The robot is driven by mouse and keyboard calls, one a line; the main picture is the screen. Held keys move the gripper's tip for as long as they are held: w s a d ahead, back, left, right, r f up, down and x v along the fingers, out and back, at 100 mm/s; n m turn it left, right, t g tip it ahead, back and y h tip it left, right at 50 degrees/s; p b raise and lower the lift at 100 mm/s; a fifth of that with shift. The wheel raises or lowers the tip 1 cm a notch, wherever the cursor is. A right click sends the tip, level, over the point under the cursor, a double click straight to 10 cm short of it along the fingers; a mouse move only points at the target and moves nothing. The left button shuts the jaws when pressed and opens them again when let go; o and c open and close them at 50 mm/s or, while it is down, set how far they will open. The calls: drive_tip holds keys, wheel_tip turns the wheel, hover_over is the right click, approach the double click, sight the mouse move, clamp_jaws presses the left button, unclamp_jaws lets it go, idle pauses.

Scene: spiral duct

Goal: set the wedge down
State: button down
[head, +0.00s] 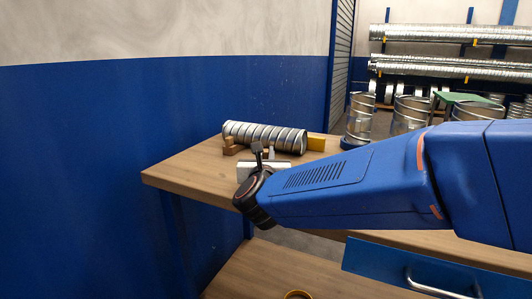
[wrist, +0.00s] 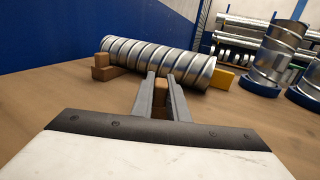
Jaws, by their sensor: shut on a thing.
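My gripper (wrist: 161,78) is shut on a small brown wooden wedge (wrist: 160,85), which shows between the two grey fingers in the wrist view. The wedge is close to the near side of a ribbed silver spiral duct (wrist: 158,60) lying on the wooden bench. I cannot tell whether the wedge touches the duct or the bench. In the head view my gripper (head: 264,151) is in front of the duct (head: 265,137), and the held wedge is not clearly visible there.
Brown wooden blocks (wrist: 106,67) sit at the duct's left end, and a yellow block (wrist: 223,79) is at its right end. Upright duct pieces (head: 359,118) stand at the right. The bench (head: 185,178) is bare at the left front. A blue wall (head: 90,150) is behind.

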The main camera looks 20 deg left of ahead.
drive_tip(key=shift+f, duration=0.2)
drive_tip(key=c, duration=1.6)
unclamp_jaws()
drive_tip(key=shift+c, duration=0.2)
drive_tip(key=v, duration=1.7)
drive_tip(key=shift+s, duration=0.15)
drive_tip(key=shift+s, duration=0.15)
